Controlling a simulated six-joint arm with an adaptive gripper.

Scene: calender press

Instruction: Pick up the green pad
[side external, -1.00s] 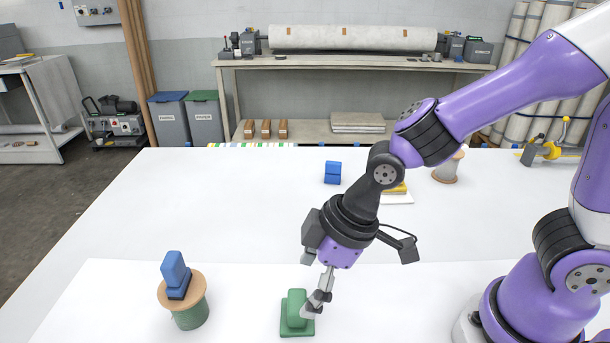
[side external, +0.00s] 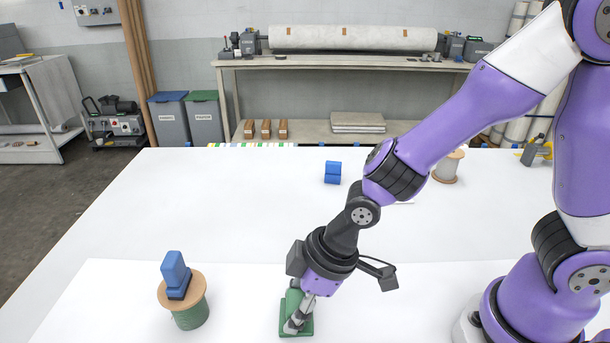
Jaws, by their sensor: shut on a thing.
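The green pad (side external: 308,328) lies on the white table near the front, a flat base with a raised grip on top. My gripper (side external: 292,326) is down at the pad, with its fingers shut on the raised grip. The fingers and wrist hide part of the grip. The pad's base appears to rest on the table.
A spool (side external: 193,316) with green winding stands left of the pad, with a blue block (side external: 175,274) on top. Another blue block (side external: 333,172) sits farther back. A spool (side external: 448,167) stands at the back right. The table between is clear.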

